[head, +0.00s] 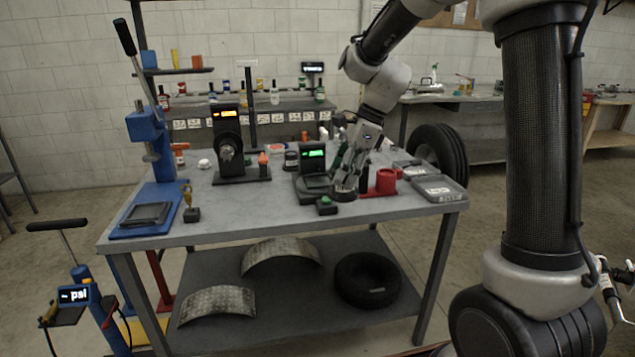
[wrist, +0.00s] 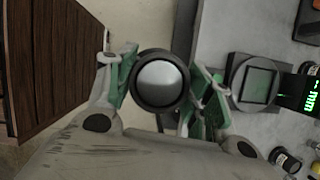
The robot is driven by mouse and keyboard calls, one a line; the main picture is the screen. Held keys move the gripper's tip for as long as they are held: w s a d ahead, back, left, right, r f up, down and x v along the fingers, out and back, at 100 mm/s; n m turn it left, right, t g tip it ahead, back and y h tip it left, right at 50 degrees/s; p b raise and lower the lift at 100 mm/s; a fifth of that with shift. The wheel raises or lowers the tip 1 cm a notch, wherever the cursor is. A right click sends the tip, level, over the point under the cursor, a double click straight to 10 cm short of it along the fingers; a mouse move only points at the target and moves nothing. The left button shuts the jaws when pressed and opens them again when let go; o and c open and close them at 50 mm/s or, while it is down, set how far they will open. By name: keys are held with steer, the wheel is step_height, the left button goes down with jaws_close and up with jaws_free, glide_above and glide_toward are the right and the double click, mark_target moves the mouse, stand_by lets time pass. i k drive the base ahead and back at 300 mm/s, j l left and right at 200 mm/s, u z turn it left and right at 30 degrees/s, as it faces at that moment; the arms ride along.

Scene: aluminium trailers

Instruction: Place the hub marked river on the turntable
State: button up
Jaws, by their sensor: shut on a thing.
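My gripper (head: 347,180) is shut on a round dark hub (wrist: 160,82) with a silvery domed centre. In the wrist view the hub sits between the green-padded fingers; I read no marking on it. In the head view the hub (head: 344,194) is dark and partly hidden by the fingers, near the table's front edge. Just left of it stands a device with a green display (head: 312,156) and a low round base (head: 312,196) with a dark square on top. That base, possibly the turntable, shows in the wrist view (wrist: 252,82) right of the gripper, apart from the hub.
A grey table (head: 240,222) holds a black device with an orange display (head: 228,136) and a blue press (head: 150,150) at left. A red stand (head: 384,182) and a grey case (head: 440,189) lie right of the gripper. A small green-button box (head: 326,205) is close in front.

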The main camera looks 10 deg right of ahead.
mark_target(319, 181)
steer(key=i, duration=0.95)
